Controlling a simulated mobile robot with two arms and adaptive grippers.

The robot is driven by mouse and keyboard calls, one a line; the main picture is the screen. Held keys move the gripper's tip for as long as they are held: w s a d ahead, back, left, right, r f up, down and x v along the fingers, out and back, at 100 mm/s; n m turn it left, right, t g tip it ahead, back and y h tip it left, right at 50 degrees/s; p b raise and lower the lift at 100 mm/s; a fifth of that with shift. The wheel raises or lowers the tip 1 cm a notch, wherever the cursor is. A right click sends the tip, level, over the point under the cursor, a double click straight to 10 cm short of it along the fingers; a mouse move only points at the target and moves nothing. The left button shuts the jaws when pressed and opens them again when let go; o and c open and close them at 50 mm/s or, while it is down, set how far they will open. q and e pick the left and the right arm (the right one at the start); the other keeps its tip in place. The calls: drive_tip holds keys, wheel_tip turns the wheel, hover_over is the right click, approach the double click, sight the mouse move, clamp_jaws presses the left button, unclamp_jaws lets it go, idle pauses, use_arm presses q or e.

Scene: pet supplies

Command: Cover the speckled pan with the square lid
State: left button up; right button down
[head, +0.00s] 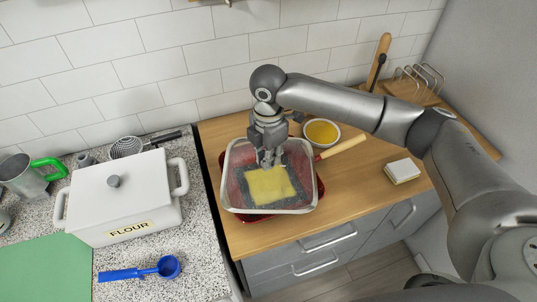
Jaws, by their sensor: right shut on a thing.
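The speckled pan (319,192) is red outside with a dark speckled inside and a wooden handle (343,146) pointing right. It stands on the wooden counter, and a yellow square of food (270,186) shows in it. The square lid (228,180) is clear with a pale grey rim. It is over the pan, and the pan's red edge shows past it at the right and bottom. I cannot tell whether lid and pan touch. My right gripper (269,163) is shut on the lid, near its middle and far part. Its fingers hide the grip point. My left gripper is out of view.
A bowl of yellow liquid (321,131) stands close behind the handle. A sponge (402,171) lies to the right, and a toast rack (419,78) stands at the back. A white flour box (120,200) and blue scoop (146,270) are on the left counter.

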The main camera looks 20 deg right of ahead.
drive_tip(key=shift+s+d+f+p, duration=0.1)
drive_tip(key=shift+s+f+p, duration=0.15)
drive_tip(key=shift+f+p, duration=0.15)
idle(0.6)
drive_tip(key=c, duration=1.4)
unclamp_jaws()
drive_tip(key=shift+w, duration=0.1)
drive_tip(key=shift+f, duration=0.1)
wheel_tip(320, 180, up, 12)
drive_tip(key=shift+r, duration=0.1)
